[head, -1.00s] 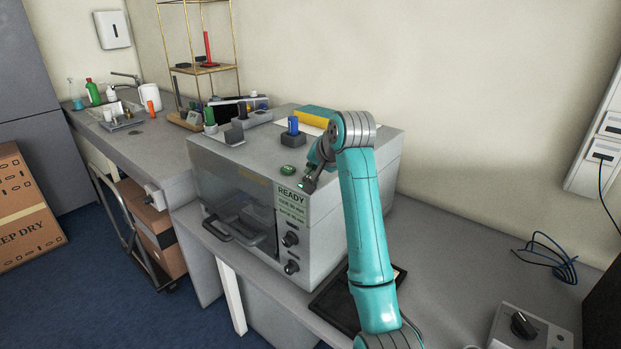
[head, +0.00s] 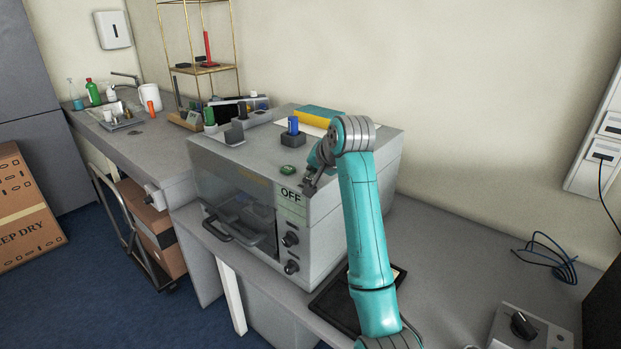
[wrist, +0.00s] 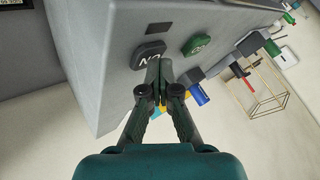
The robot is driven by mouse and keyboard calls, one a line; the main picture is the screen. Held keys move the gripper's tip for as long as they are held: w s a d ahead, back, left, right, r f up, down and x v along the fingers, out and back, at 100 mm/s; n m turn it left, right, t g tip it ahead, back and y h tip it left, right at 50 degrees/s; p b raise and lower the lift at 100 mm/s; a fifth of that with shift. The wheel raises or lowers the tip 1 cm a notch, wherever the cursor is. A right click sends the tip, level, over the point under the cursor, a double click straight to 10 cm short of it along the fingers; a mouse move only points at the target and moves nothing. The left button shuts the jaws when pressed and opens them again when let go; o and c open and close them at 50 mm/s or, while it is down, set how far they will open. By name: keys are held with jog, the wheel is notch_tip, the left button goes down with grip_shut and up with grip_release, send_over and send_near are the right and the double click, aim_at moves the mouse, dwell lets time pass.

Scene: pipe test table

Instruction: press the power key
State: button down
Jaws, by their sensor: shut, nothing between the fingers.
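The grey oven-like machine (head: 252,169) stands on the bench. Its front display (head: 291,202) reads OFF. In the wrist view a dark key (wrist: 147,54) with pale letters, apparently ON, is on the machine's top, partly hidden by my fingers. A green key (wrist: 196,44) lies beside it; it also shows in the head view (head: 287,169). My gripper (head: 309,187) is shut and empty, pointing down at the top's front edge. In the wrist view its fingertips (wrist: 160,68) are at the dark key's edge; I cannot tell whether they touch it.
A blue-topped block (head: 293,126) and a yellow item (head: 318,113) are on the machine behind the keys. Two knobs (head: 291,253) are on its front. A dark tray (head: 340,305) lies right of the machine.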

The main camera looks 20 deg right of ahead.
jog(key=shift+r, duration=0.85)
jog(key=shift+r, duration=2.5)
